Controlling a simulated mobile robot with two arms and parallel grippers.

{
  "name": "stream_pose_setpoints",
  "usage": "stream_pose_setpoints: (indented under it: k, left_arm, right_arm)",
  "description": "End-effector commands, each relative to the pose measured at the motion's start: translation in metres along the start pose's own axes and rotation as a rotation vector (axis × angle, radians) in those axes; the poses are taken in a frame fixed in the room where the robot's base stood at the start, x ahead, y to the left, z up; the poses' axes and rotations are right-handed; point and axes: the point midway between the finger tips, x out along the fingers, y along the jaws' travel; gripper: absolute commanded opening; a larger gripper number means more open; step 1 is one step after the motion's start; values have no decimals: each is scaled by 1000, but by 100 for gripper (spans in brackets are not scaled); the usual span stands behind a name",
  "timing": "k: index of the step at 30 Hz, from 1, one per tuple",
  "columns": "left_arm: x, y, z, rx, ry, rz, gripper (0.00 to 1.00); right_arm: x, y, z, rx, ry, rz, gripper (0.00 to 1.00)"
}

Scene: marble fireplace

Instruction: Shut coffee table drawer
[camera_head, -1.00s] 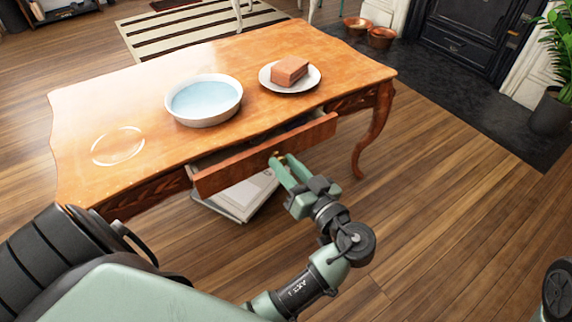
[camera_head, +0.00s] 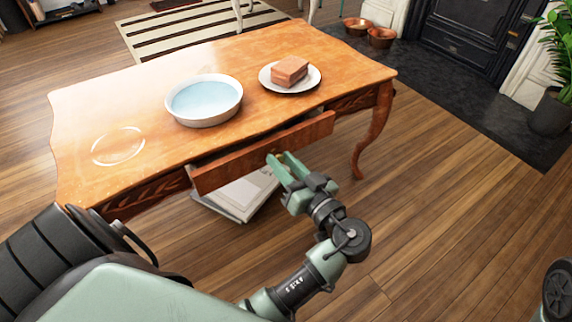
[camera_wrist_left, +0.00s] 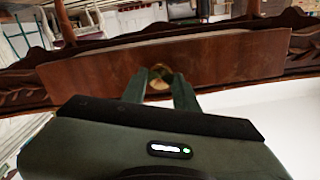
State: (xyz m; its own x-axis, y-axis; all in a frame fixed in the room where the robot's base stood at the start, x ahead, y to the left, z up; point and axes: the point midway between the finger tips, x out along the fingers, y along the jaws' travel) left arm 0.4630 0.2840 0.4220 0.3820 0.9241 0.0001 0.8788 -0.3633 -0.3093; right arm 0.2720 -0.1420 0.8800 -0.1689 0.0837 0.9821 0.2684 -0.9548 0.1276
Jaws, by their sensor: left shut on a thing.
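The wooden coffee table (camera_head: 110,95) has a drawer (camera_head: 235,165) in its front that stands slightly open, with a narrow dark gap behind its front panel. In the left wrist view the drawer front (camera_wrist_left: 225,58) spans the picture, with a round brass knob (camera_wrist_left: 160,76) near its middle. My left gripper (camera_head: 279,158) is at the knob, its green fingers shut around it. In the wrist view the fingers (camera_wrist_left: 160,88) sit on either side of the knob. The inside of the drawer is mostly hidden. My right gripper is not in view.
On the tabletop stand a white bowl of water (camera_head: 204,101) and a plate (camera_head: 308,83) with a brown block (camera_head: 290,70). Books or papers (camera_head: 238,196) lie below the drawer. A curved table leg (camera_head: 372,135) is to the right. The floor in front is clear.

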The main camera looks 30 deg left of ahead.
Motion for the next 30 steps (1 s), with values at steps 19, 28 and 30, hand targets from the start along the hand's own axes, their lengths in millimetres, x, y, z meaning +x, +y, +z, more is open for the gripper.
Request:
stream_pose_setpoints:
  k: [19,28,30]
  left_arm:
    - [36,0,-1,0,3,0,51]
    - [30,0,-1,0,0,2,51]
    - [22,0,-1,1,-2,3,51]
  right_arm:
    - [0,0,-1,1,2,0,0]
    - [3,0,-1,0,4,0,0]
    - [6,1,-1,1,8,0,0]
